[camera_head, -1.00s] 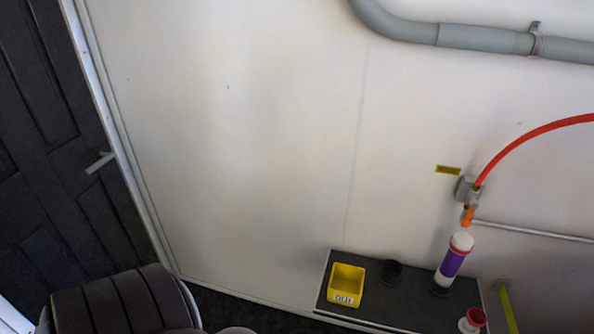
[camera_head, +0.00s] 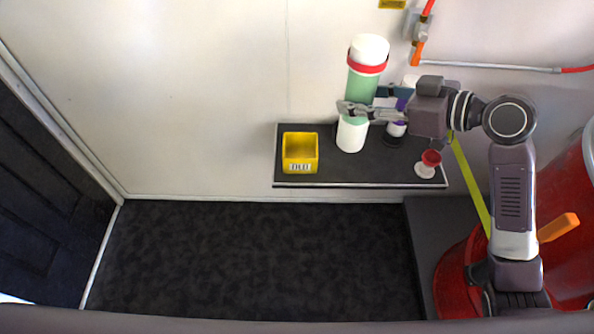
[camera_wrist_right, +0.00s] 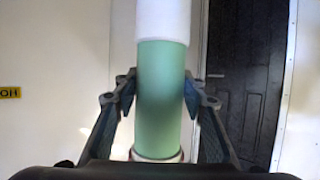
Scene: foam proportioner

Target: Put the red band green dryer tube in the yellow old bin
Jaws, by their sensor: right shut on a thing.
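The green dryer tube (camera_head: 362,88) has white ends and a red band near its top. It stands about upright in the head view, in front of the shelf's back part. My right gripper (camera_head: 352,110) is shut on its body. In the right wrist view the green tube (camera_wrist_right: 161,90) is between the two fingers (camera_wrist_right: 160,95), with a white end at the top and part of a reddish ring at the bottom. The yellow bin (camera_head: 300,168) sits on the dark shelf to the left of the tube, apart from it, and looks empty. My left gripper is not in view.
The dark shelf (camera_head: 333,175) is clear between bin and tube. A small red and white part (camera_head: 428,163) is at the shelf's right. A red tank (camera_head: 455,280) and yellow strip (camera_head: 470,185) are at right.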

